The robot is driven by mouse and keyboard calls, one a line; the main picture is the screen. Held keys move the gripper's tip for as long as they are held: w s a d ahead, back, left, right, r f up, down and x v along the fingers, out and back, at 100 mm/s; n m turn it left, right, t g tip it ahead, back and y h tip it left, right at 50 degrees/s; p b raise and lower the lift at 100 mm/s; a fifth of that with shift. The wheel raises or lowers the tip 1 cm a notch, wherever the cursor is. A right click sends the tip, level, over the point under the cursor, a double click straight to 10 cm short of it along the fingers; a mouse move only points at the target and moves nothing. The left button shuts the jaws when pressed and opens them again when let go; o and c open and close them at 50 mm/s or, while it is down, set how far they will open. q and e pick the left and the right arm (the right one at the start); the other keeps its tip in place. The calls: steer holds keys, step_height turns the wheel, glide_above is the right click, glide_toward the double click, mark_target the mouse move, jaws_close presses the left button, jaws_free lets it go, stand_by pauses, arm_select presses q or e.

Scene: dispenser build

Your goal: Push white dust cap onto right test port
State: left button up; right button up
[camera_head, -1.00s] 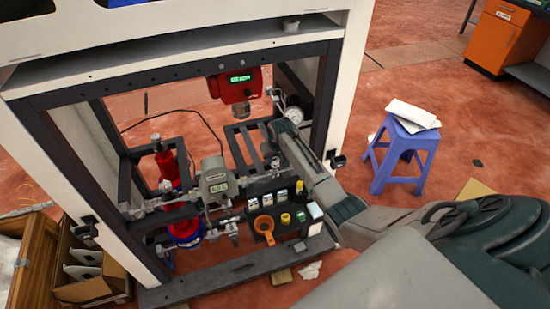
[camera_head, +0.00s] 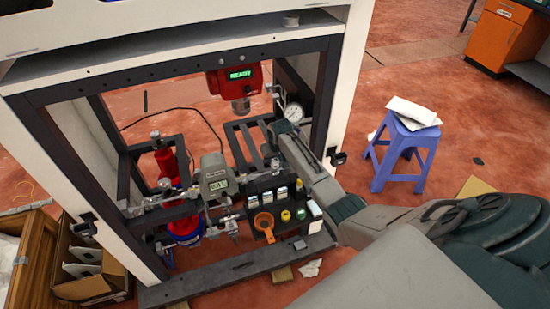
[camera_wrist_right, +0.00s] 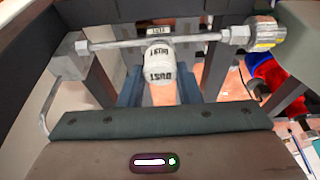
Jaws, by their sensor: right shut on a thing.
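The white dust cap (camera_wrist_right: 158,62), printed with "DUST", shows in the right wrist view. My right gripper (camera_wrist_right: 160,92) is shut on it. The cap is up against the middle of a horizontal metal tube (camera_wrist_right: 110,43), in front of a small "TEST" label (camera_wrist_right: 158,30). The port is hidden behind the cap, so I cannot tell how far the cap is on it. In the head view my right gripper (camera_head: 271,158) is inside the frame's right half, below the round gauge (camera_head: 293,112). My left gripper is not in view.
A grey meter (camera_head: 215,178) and metal piping stand left of my right gripper. A black holder with an orange ring (camera_head: 263,222) and small coloured caps sits below. The red display unit (camera_head: 236,82) hangs above. A blue stool (camera_head: 402,155) stands outside, right of the frame.

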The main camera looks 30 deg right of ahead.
steer(key=shift+f, duration=0.5)
stand_by(0.4)
steer(key=o, duration=1.3)
steer(key=shift+r+p, duration=0.75)
steer(key=shift+r, duration=0.1)
steer(key=shift+r+p, duration=2.2)
steer(key=shift+f, duration=0.1)
